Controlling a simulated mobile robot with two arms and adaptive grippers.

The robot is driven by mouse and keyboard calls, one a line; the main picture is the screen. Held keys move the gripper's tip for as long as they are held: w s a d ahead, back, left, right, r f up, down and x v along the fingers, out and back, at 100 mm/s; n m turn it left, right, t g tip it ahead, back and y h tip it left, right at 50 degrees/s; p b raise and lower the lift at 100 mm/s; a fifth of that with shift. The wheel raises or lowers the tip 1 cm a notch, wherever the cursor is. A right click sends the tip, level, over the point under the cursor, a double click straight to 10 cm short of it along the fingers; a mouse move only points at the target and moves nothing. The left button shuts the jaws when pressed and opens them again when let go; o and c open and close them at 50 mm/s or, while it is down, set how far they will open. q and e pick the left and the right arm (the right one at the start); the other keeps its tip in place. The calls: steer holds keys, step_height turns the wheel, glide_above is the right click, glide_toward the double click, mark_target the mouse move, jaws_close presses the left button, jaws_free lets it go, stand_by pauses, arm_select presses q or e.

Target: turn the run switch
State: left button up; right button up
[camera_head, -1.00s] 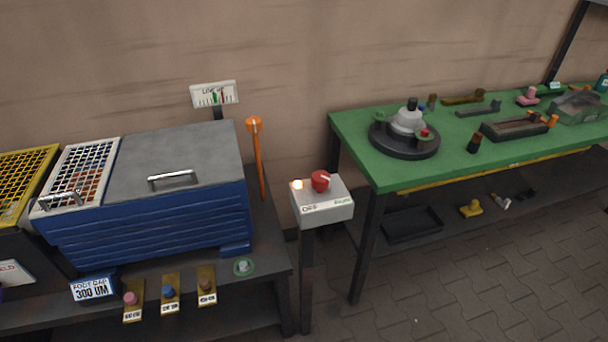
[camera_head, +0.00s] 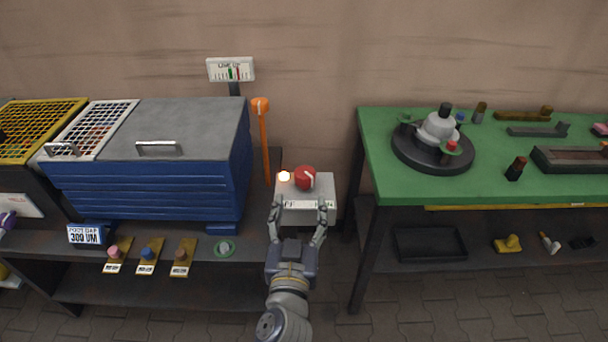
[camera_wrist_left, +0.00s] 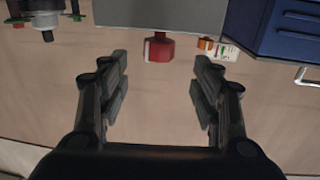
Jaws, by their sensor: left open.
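The run switch is a red knob (camera_head: 305,178) with a pale pointer line, on top of a grey box (camera_head: 322,188) on a post. A lit lamp (camera_head: 284,176) glows beside it on the left. My left gripper (camera_head: 300,205) is open and empty at the front edge of the box, just short of the knob, and covers part of the box's label. In the left wrist view the red knob (camera_wrist_left: 159,47) shows upside down, ahead of and between the spread fingers (camera_wrist_left: 158,85), apart from them. My right gripper is not in view.
A blue cabinet (camera_head: 150,190) with a grey lid stands at left, with an orange lever (camera_head: 262,140) between it and the box. A green table (camera_head: 385,180) with a round fixture (camera_head: 432,150) stands at right. Floor is free in front of the table.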

mark_target(304, 181)
arm_select(q)
steer(key=w, duration=0.3)
steer(key=w+p, duration=0.1)
steer(key=w, duration=0.2)
steer(key=w+d, duration=0.1)
steer(key=w, duration=0.2)
steer(key=shift+w+r, duration=0.2)
steer(key=shift+w, duration=0.65)
steer(key=shift+c, duration=0.4)
steer(key=c, duration=1)
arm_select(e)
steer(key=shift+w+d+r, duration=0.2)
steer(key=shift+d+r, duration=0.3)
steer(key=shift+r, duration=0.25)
